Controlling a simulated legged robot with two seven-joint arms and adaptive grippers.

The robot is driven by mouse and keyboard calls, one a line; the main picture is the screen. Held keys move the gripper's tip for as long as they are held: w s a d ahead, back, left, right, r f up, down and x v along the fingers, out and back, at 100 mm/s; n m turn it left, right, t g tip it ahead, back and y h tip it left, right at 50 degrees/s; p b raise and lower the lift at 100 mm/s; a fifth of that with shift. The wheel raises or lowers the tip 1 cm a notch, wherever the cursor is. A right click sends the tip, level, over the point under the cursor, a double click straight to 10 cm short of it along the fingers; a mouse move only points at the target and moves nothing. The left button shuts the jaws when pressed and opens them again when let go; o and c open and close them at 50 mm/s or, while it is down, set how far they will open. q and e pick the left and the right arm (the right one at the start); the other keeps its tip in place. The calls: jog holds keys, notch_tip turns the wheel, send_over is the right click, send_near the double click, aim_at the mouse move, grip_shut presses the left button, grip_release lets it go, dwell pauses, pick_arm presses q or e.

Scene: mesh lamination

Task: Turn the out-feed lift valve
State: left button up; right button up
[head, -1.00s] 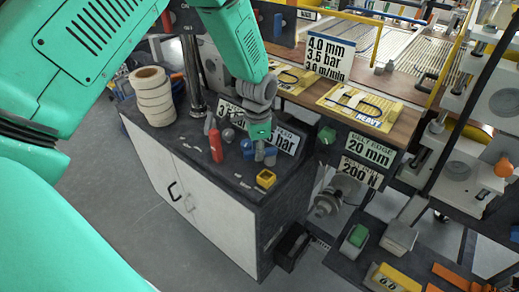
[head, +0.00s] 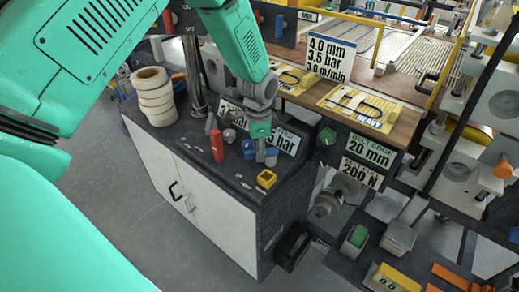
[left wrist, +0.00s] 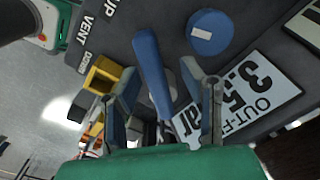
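A blue lever (left wrist: 152,75), apparently the out-feed lift valve's handle, stands out from a dark panel marked UP, VENT and DOWN in the left wrist view. My left gripper (left wrist: 165,95) is open, with its two fingers on either side of the lever and visible gaps between. In the head view my left gripper (head: 262,150) points down over the cabinet top, and the lever there is mostly hidden by it. An OUT-FEED 3.5 bar sign (left wrist: 245,95) lies right of the lever, partly behind a finger. My right gripper is not in view.
A blue round knob (left wrist: 208,32) and a yellow block (left wrist: 102,75) sit close to the lever. On the cabinet (head: 205,215) stand a red cylinder (head: 216,146) and a stack of white rolls (head: 153,98). The laminator's rollers fill the right side.

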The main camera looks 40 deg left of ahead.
pick_arm(q)
jog(key=shift+r, duration=0.3)
notch_tip(320, 180, up, 11)
jog(key=shift+r, duration=0.15)
dwell(0.3)
